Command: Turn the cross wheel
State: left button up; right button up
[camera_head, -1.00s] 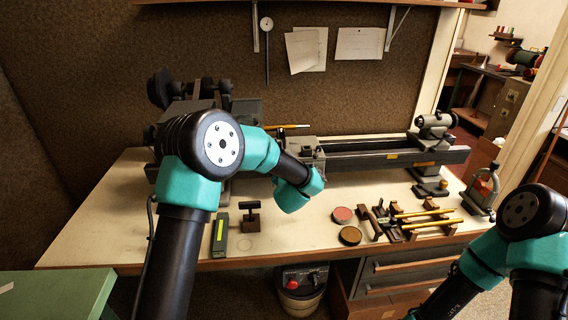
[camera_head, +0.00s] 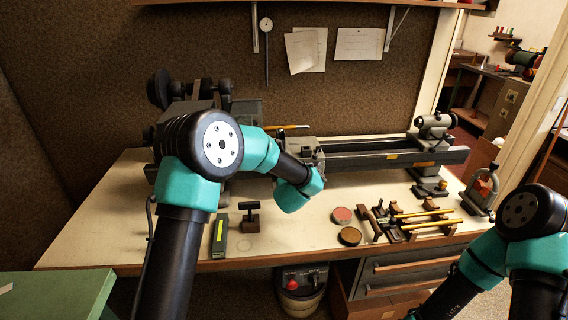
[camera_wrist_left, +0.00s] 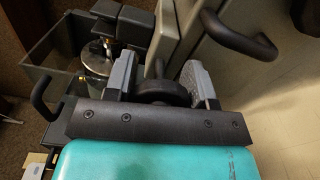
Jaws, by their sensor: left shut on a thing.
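In the left wrist view my left gripper (camera_wrist_left: 160,82) has its two grey fingers on either side of a dark, rounded piece, which looks like part of the cross wheel (camera_wrist_left: 163,92). The fingers are shut on it. A dark curved handle (camera_wrist_left: 240,35) stands out at the upper right, and another dark bent handle shows at the left (camera_wrist_left: 45,95). I cannot tell whether these belong to the wheel. In the head view my left wrist is in front of the lathe carriage, hiding the gripper and the wheel. My right gripper is out of view.
The lathe bed (camera_head: 385,158) runs to a tailstock (camera_head: 433,125) at the right. On the bench lie a dark block with a yellow stripe (camera_head: 219,236), two round tins (camera_head: 350,236) and a rack with brass rods (camera_head: 425,215). The bench front centre is mostly clear.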

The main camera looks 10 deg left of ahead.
pick_arm(q)
jog(key=n, duration=0.3)
jog(key=shift+n, duration=0.3)
dwell(0.4)
jog(key=o, duration=0.9)
jog(key=shift+o, duration=0.2)
jog(key=shift+s, duration=0.1)
jog(key=v, duration=1.7)
jog(key=shift+s, duration=0.1)
